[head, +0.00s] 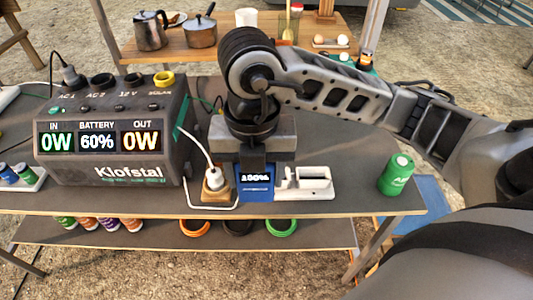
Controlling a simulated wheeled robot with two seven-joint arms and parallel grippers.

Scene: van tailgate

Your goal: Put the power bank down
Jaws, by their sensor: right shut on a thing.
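The power bank (255,192) is blue with a small display reading 100%. My right gripper (252,168) points down from above and is shut on the power bank's upper end. The power bank is close to the grey tabletop's front edge, between a wooden block and a white holder; I cannot tell whether its underside touches the tabletop (350,150). The gripper body hides what lies behind it. My left gripper is not in view.
A wooden socket block (215,187) with a white plug and cable is left of the power bank. The white holder (304,184) is right of it. A green can (397,174) stands farther right. The Klofstal power station (112,130) fills the left.

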